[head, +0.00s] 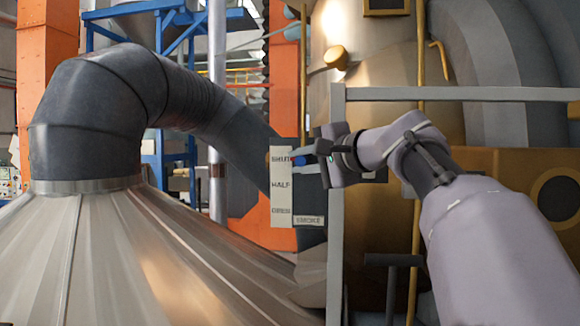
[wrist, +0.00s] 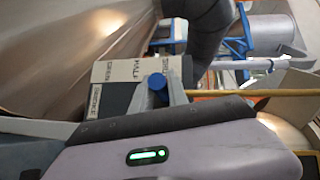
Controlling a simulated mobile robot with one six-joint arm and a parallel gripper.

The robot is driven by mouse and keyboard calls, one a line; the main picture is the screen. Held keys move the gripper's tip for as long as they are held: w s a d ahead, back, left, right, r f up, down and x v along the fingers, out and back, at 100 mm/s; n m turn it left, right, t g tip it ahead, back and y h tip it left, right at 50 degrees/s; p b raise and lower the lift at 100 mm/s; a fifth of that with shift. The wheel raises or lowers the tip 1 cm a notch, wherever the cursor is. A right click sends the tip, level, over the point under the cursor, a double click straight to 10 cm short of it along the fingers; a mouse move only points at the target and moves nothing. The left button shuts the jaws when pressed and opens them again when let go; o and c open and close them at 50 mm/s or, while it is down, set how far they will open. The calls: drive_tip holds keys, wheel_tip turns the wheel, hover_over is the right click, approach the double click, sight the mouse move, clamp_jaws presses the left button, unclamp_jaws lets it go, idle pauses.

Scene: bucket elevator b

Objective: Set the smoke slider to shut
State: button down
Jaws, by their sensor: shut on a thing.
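The smoke slider's panel (head: 283,197) is a pale upright plate, labelled SHUT at the top, HALF in the middle and OPEN at the bottom, with a SMOKE tag (head: 308,220) at lower right. My gripper (head: 318,148) is at the panel's upper right, level with the SHUT label. In the wrist view the panel (wrist: 124,70) appears turned on its side. A blue round knob (wrist: 157,82) sits by its SHUT end, with a grey finger of my gripper (wrist: 170,88) against it. My gripper is shut on this knob. The slider's slot is mostly hidden.
A grey railing post (head: 336,230) and top bar (head: 460,94) stand close to my arm. A ribbed metal cone (head: 130,250) with a thick dark duct (head: 85,120) fills the left. A large brass-coloured vessel (head: 385,60) stands behind my arm.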

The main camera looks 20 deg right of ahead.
drive_tip(key=shift+s+r, duration=0.1)
drive_tip(key=shift+r, duration=0.3)
drive_tip(key=c, duration=1.3)
unclamp_jaws()
drive_tip(key=shift+f, duration=0.1)
drive_tip(key=shift+s+d+b, duration=0.1)
drive_tip(key=shift+s+b, duration=0.05)
drive_tip(key=shift+b, duration=0.2)
drive_tip(key=b+v, duration=0.4)
drive_tip(key=v, duration=1.3)
drive_tip(key=shift+f, duration=0.1)
